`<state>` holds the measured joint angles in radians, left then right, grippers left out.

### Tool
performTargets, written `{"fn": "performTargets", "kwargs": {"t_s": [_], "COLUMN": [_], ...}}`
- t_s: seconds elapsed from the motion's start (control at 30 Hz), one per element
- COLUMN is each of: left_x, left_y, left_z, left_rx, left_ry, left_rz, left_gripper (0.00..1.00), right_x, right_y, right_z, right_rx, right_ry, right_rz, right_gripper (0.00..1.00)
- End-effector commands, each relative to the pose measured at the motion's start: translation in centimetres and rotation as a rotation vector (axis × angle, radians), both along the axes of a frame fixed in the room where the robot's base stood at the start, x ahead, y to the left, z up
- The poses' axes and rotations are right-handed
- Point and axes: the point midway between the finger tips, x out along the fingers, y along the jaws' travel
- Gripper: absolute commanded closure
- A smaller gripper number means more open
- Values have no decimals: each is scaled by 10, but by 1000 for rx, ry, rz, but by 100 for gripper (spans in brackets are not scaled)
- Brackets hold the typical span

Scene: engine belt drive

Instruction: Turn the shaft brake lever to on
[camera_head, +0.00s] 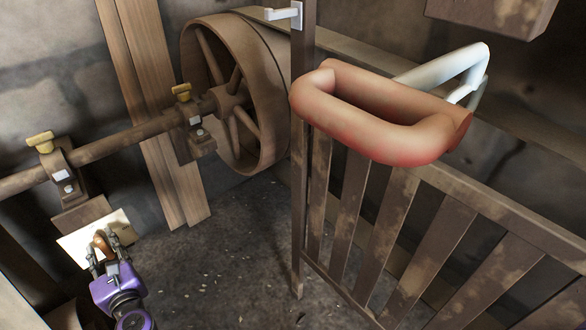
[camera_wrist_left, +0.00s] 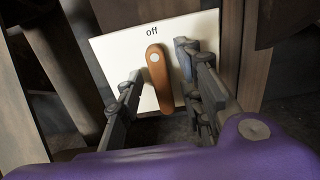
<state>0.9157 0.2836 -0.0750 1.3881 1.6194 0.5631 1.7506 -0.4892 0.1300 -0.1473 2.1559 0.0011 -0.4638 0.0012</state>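The shaft brake lever is an orange-brown bar (camera_wrist_left: 158,80) on a white plate (camera_wrist_left: 112,52). The word "off" is printed above its upper end; no "on" label shows. The bar runs nearly straight down from a pale round pin. In the head view the lever (camera_head: 101,243) and plate (camera_head: 76,249) are at the lower left, below the shaft. My left gripper (camera_wrist_left: 162,92) is open, with one finger on each side of the lever; contact cannot be told. It also shows in the head view (camera_head: 104,254), purple-bodied with dark fingers. My right gripper is not in view.
A rusty shaft (camera_head: 115,142) with bearing blocks and a large spoked wheel (camera_head: 257,95) stand above and right of the plate. Bare floor (camera_head: 225,260) lies between.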

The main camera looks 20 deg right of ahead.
Motion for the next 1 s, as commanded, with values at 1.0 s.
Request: {"fn": "performTargets", "kwargs": {"t_s": [1.0], "left_x": [2], "left_y": [-1], "left_z": [1], "left_rx": [68], "left_ry": [20], "left_rz": [0], "left_gripper": [100], "right_x": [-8], "right_y": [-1], "right_z": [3], "right_rx": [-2], "right_ry": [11], "right_rz": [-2], "right_gripper": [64]}}
